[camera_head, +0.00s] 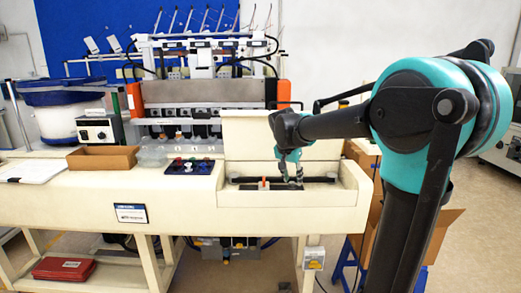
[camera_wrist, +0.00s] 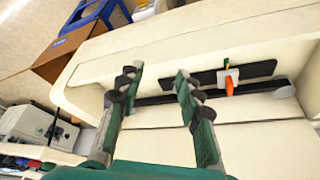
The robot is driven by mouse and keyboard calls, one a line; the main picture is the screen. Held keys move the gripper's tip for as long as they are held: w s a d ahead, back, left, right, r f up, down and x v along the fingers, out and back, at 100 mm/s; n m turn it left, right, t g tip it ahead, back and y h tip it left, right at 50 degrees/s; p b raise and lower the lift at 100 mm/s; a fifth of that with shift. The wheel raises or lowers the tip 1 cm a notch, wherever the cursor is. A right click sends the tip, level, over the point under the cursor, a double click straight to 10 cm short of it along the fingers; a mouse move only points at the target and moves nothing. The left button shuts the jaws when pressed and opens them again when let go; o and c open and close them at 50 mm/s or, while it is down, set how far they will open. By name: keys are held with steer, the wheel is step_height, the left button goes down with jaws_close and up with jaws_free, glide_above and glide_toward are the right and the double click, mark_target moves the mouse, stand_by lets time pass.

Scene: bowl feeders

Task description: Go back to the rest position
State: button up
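My gripper (camera_head: 290,178) reaches down into the recessed part of the cream bench (camera_head: 92,208) at the right of the body camera view. In the wrist view my gripper (camera_wrist: 155,82) has its two fingers spread well apart with nothing between them, so it is open and empty. A small orange and white part (camera_wrist: 230,82) stands against the black bar (camera_wrist: 205,93) in the recess, apart from the fingers. The orange part also shows in the body camera view (camera_head: 264,182), left of my gripper.
An orange-sided machine (camera_head: 205,92) stands behind the bench. The recess walls (camera_head: 335,200) lie close around my gripper. Cardboard boxes (camera_head: 437,228) stand at the right.

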steer(key=s+d+f+n+y, duration=0.1)
steer(key=s+d+f+n, duration=0.2)
steer(key=s+f, duration=0.7)
steer(key=s+d+f+n+y, duration=0.1)
steer(key=s+d+f+n, duration=0.2)
steer(key=s+f, duration=0.7)
steer(key=s+d, duration=0.1)
steer(key=s, duration=0.5)
steer(key=shift+s+d, duration=0.15)
steer(key=shift+s, duration=0.15)
